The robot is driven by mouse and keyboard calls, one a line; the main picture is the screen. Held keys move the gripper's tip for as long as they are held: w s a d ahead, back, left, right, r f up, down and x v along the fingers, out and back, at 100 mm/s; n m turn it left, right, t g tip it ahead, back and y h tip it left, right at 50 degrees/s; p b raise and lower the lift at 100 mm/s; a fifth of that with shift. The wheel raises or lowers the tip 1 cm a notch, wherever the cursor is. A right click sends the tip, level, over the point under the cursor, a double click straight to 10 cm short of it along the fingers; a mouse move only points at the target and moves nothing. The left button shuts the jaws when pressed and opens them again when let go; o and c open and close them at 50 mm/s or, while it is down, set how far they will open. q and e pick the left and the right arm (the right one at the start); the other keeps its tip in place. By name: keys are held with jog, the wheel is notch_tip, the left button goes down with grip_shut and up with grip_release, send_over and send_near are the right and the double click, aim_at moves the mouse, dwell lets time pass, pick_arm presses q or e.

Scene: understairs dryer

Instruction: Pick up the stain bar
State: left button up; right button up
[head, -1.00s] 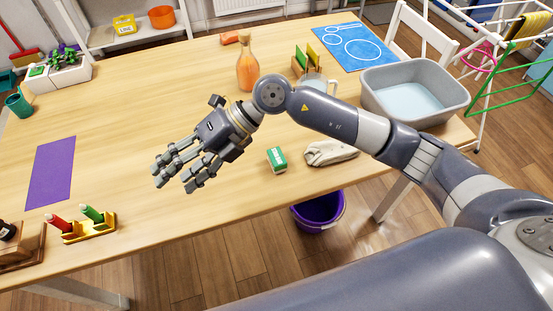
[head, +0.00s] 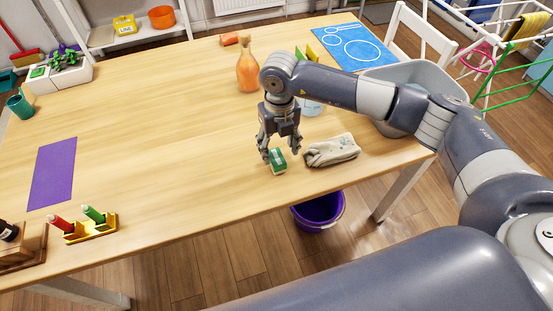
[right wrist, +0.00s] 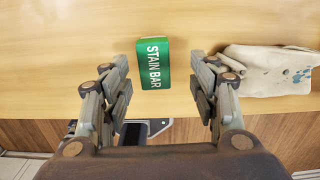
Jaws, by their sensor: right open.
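The stain bar (head: 278,161) is a small green and white block lying on the wooden table near its front edge. In the right wrist view the stain bar (right wrist: 149,63) shows its green face with white lettering, lying between and just beyond the fingertips. My right gripper (head: 279,152) points down over it, with fingers apart on either side. In the right wrist view the right gripper (right wrist: 158,80) is open and empty. My left gripper is not in view.
A beige cloth pouch (head: 332,150) lies close to the right of the bar. An orange bottle (head: 247,70) stands behind, and a grey basin (head: 440,82) is at the right. A purple bucket (head: 320,210) sits below the front edge.

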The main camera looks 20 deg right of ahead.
aim_at(276, 157)
jog(key=f, duration=0.2)
jog(key=f+p, duration=0.1)
jog(key=shift+s+a+f, duration=0.1)
jog(key=shift+a+f, duration=0.25)
jog(key=shift+f, duration=0.5)
jog(key=c, duration=1.2)
notch_tip(276, 157, up, 10)
jog(key=shift+r+b, duration=0.1)
jog(key=shift+b, duration=0.7)
jog(key=o, duration=0.5)
jog(key=c, duration=0.3)
